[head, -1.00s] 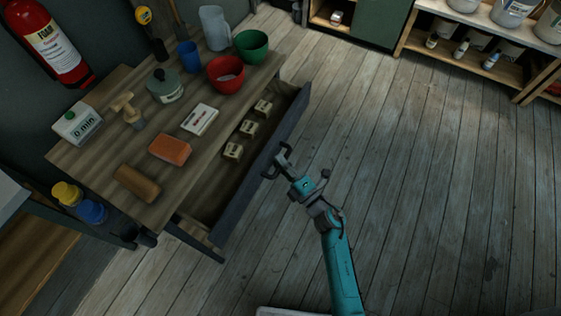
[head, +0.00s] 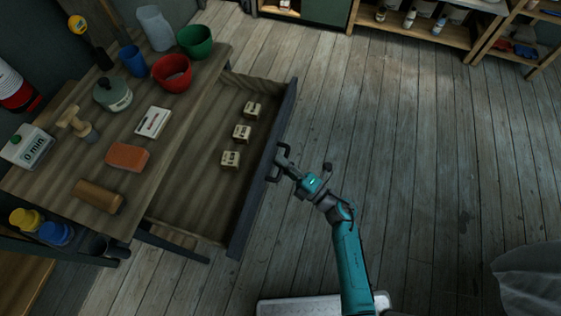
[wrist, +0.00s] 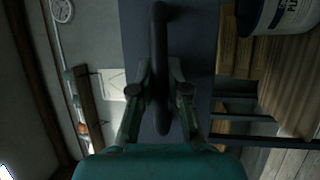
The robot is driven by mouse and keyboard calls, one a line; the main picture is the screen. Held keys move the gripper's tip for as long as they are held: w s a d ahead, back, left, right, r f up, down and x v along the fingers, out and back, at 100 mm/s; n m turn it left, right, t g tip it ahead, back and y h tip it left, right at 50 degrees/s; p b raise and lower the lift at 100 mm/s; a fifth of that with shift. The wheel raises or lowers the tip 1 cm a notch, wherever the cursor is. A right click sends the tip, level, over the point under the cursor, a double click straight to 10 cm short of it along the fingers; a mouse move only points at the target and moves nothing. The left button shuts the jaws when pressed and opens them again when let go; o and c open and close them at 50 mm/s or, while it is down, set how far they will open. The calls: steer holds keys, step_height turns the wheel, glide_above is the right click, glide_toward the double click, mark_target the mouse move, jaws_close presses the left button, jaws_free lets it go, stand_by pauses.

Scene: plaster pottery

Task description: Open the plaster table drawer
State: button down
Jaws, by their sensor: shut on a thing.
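The plaster table drawer (head: 262,185) is pulled well out from under the wooden table (head: 62,178), with its dark front facing right in the head view. Several small pale blocks (head: 242,132) lie inside it. My gripper (head: 276,163) is at the middle of the drawer front, shut on the dark drawer handle (wrist: 160,50). In the wrist view the handle bar runs between the two fingers (wrist: 158,92), with the blue-grey drawer front (wrist: 198,40) behind it.
Shelves (head: 440,40) stand at the back.

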steer(key=c, duration=1.1)
jaws_free()
steer(key=shift+c, duration=0.2)
steer(key=v, duration=1.2)
steer(key=shift+a, duration=0.1)
